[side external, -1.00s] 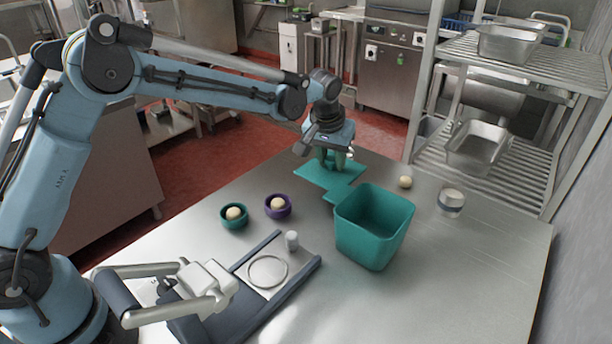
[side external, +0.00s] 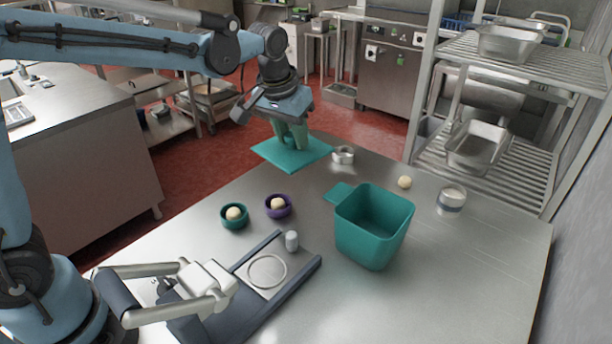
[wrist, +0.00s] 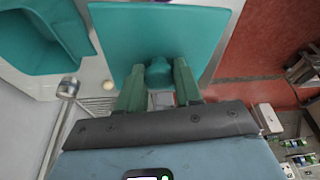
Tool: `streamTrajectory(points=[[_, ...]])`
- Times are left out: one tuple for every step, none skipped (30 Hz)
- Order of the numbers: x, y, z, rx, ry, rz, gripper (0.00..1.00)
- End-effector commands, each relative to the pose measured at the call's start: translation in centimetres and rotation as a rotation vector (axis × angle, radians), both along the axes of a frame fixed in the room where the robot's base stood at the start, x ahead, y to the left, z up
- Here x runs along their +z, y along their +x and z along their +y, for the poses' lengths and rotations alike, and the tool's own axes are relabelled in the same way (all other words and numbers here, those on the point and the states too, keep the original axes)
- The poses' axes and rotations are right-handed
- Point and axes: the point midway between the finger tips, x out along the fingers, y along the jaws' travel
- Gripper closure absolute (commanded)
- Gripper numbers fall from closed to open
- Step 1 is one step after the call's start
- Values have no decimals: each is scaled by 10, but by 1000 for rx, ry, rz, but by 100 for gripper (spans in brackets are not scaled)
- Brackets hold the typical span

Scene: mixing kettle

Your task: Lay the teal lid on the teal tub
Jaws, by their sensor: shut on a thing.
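The teal lid (side external: 283,157) is a flat square plate with a knob (wrist: 158,73). My gripper (side external: 290,142) is shut on the knob and holds the lid level, up and to the left of the tub in the side view. In the wrist view my gripper (wrist: 158,88) has a finger on each side of the knob, and the lid (wrist: 160,35) spreads out beyond it. The teal tub (side external: 372,243) stands open and upright on the steel table, with a tab on its left rim. Part of the tub (wrist: 40,35) shows at the left in the wrist view.
Teal (side external: 234,217) and purple (side external: 278,206) bowls hold balls. A press-like device (side external: 245,290) stands at the front. A shelf rack (side external: 480,160) is at right.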

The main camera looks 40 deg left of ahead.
Motion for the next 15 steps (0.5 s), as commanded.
streamTrajectory(points=[[6,-12,4,-9,0,0,95],[9,-18,5,-16,0,0,95],[13,-26,7,-25,0,0,95],[15,-31,8,-30,1,0,95],[17,-36,9,-35,0,0,95],[19,-41,11,-42,0,0,95],[21,-45,11,-46,0,0,95],[22,-49,12,-49,0,0,95],[23,-53,13,-53,-1,0,95],[24,-56,13,-58,0,0,95],[25,-59,13,-61,0,0,95],[27,-63,13,-65,0,0,95],[27,-66,14,-68,0,0,95],[28,-68,14,-70,-1,0,95],[29,-72,14,-73,-1,0,95]])
